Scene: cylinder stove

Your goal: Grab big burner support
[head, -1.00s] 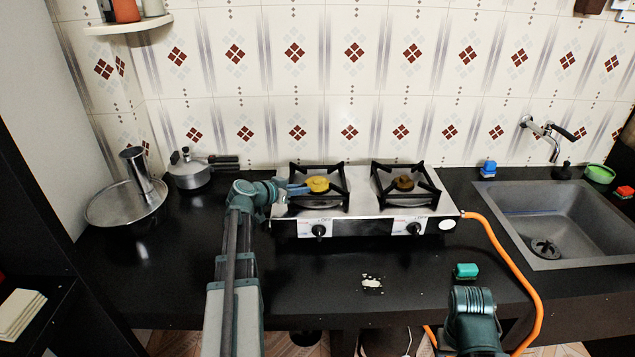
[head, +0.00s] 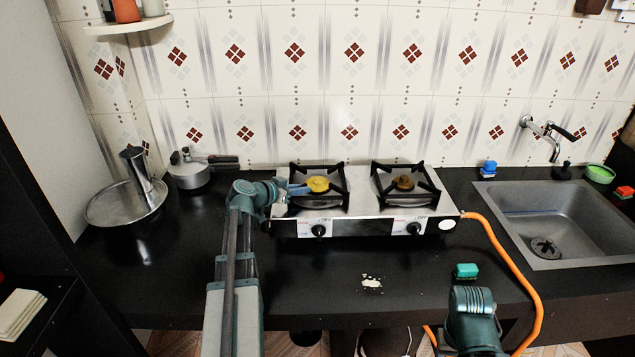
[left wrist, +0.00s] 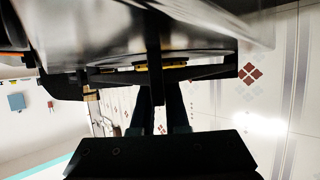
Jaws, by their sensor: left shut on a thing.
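The left burner support (head: 343,203), a black square frame with prongs, sits around the yellow burner cap (head: 317,184) on the steel stove (head: 365,212). I take it as the big one. My left gripper (head: 300,189) reaches in from the left at this support's left side. In the left wrist view, the fingers (left wrist: 161,103) are shut on a black bar of the support (left wrist: 153,62). The fingertips are small and partly hidden in the head view. A second black support (head: 433,184) sits around the brown right burner.
An orange hose (head: 513,257) runs from the stove's right side. A sink (head: 560,205) is at the right. A pressure pan (head: 188,172) and steel plate (head: 110,207) stand at the left. The front counter is mostly clear.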

